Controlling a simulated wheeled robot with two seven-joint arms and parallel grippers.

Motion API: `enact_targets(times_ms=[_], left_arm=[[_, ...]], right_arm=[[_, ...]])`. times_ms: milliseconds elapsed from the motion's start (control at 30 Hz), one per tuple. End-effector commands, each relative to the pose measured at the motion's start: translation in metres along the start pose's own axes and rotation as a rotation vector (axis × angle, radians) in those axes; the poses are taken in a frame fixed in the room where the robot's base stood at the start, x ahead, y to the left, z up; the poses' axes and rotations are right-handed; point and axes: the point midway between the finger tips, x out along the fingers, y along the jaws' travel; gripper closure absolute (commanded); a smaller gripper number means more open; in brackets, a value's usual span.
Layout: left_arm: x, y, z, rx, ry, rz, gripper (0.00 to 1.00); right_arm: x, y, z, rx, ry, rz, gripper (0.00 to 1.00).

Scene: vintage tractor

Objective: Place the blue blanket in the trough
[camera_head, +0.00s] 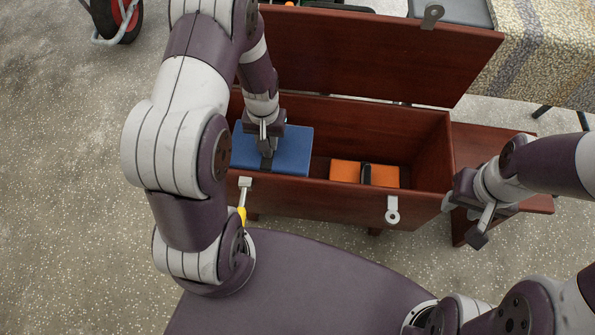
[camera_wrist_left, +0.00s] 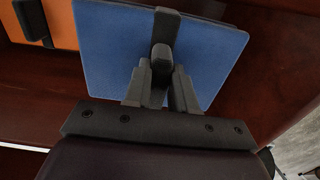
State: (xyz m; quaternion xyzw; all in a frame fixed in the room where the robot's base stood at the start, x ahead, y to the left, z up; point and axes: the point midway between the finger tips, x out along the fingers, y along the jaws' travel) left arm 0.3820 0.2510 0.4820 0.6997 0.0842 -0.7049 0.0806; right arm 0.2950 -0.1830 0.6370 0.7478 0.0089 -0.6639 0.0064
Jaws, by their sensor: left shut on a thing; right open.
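The blue blanket (camera_head: 292,150) looks like a flat blue block with a dark strap handle. My left gripper (camera_head: 267,148) is shut on it by that handle. The grip also shows in the left wrist view, where the blanket (camera_wrist_left: 112,55) spreads beyond the fingers. The trough (camera_head: 428,140) is a reddish-brown wooden box with its lid up. The blanket is at the left end of the trough, within its walls in the head view; whether it touches the floor I cannot tell. My right gripper (camera_head: 480,228) is open and empty, outside the trough's right end.
An orange block (camera_head: 345,172) with a dark strap lies in the trough, right of the blanket. The raised lid (camera_head: 385,50) stands behind. A latch (camera_head: 392,212) is on the front wall. A cloth-covered table (camera_head: 545,50) is at the back right.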

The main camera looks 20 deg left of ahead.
Motion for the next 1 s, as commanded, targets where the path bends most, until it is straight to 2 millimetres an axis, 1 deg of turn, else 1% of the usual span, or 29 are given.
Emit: enact_targets(times_ms=[33,100,233,333,400,667,1000], left_arm=[[0.017,0.0,0.0,0.0,-0.001,0.0,1.0],[0.03,0.0,0.0,0.0,-0.001,0.0,1.0],[0.049,0.0,0.0,0.0,0.0,0.0,1.0],[0.071,0.0,-0.001,0.0,0.0,0.0,1.0],[0.081,0.001,0.0,0.0,-0.001,0.0,1.0],[0.08,0.001,-0.001,0.0,0.001,0.0,1.0],[0.09,0.001,-0.001,0.0,0.001,0.0,1.0]], right_arm=[[0.011,0.0,0.001,0.0,0.0,0.0,0.57],[0.017,0.0,0.002,0.0,0.0,0.0,0.57],[0.026,0.0,0.003,0.0,0.0,0.0,0.57],[0.038,0.0,0.004,0.0,0.0,0.0,0.57],[0.042,0.0,0.005,0.0,0.0,0.0,0.57],[0.039,0.0,0.005,0.0,0.0,0.0,0.57],[0.043,0.0,0.005,0.0,0.0,0.0,0.57]])
